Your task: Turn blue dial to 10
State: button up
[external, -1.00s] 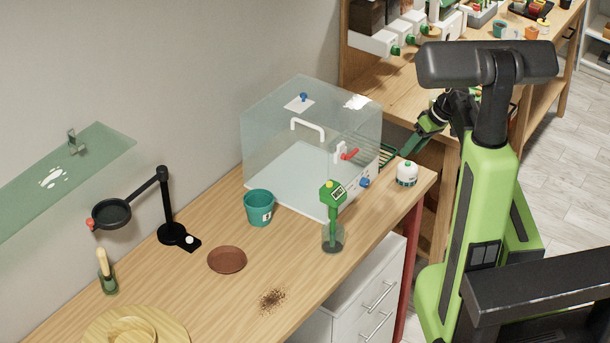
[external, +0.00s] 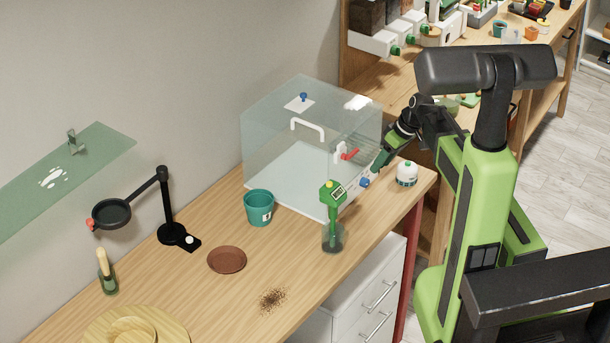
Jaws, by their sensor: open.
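The blue dial (external: 364,182) sits low on the right-hand front of a clear box (external: 290,165) on the wooden table. My gripper (external: 374,172) is open at the end of my lowered arm, close to the dial's upper right. I cannot tell whether the fingers touch the dial or stand around it. The dial's marks and pointer are too small to read.
A red lever (external: 349,154) is above the dial. A teal pot (external: 258,207) is left.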

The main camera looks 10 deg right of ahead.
aim_at(368, 183)
jog(key=b+x, duration=0.5)
jog(key=x, duration=0.3)
jog(key=shift+f+b, duration=0.1)
jog(key=shift+b, duration=0.3)
grip_shut()
